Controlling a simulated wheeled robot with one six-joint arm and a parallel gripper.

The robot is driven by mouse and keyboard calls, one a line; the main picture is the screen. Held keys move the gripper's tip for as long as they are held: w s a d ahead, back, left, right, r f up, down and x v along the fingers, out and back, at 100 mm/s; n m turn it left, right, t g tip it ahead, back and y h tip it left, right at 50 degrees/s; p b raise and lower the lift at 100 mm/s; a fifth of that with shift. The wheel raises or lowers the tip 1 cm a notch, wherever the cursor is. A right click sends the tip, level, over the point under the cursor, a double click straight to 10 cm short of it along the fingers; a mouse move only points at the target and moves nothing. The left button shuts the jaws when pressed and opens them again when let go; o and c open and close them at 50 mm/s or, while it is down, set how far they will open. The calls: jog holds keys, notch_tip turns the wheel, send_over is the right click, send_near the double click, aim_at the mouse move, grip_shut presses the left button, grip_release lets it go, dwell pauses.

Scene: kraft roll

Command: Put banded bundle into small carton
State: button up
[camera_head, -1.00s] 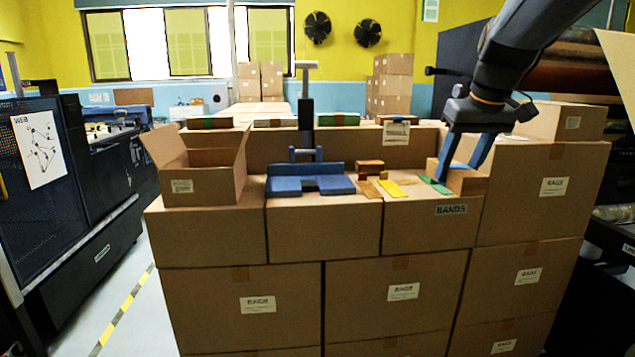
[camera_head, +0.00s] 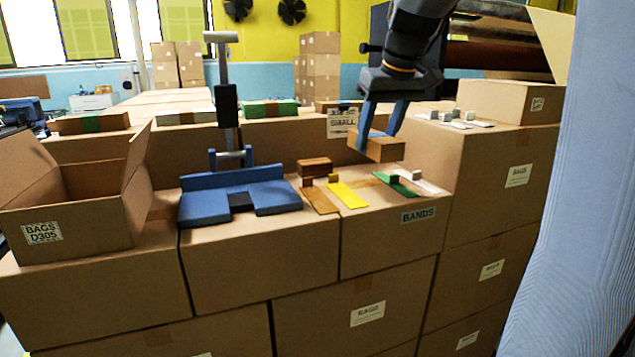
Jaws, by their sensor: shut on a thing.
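My gripper (camera_head: 378,140) is shut on a plain brown kraft bundle (camera_head: 379,150) at the upper right of centre. The bundle is held above the back of the carton labelled BANDS (camera_head: 385,247). No band can be made out on it. An open, empty-looking carton (camera_head: 80,232) labelled BAGS D305 stands at the left with its flaps up; its floor is hidden. A label reading SMALL (camera_head: 342,123) is on the long box behind.
A blue fixture (camera_head: 240,197) with an upright post lies between the open carton and the bundle. Brown blocks (camera_head: 315,167) and brown, yellow (camera_head: 347,195), green and white strips lie nearby. Several bundles, one green-banded (camera_head: 270,108), lie along the back. A pale blue ribbed surface (camera_head: 570,210) fills the right edge.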

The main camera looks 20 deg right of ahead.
notch_tip(320, 180, down, 10)
jog(key=shift+s+r+p, duration=0.1)
jog(key=shift+p, duration=1.15)
jog(key=o, duration=0.8)
jog(key=shift+f, duration=0.2)
jog(key=o, duration=0.5)
jog(key=shift+c, duration=0.2)
jog(key=shift+r, duration=0.1)
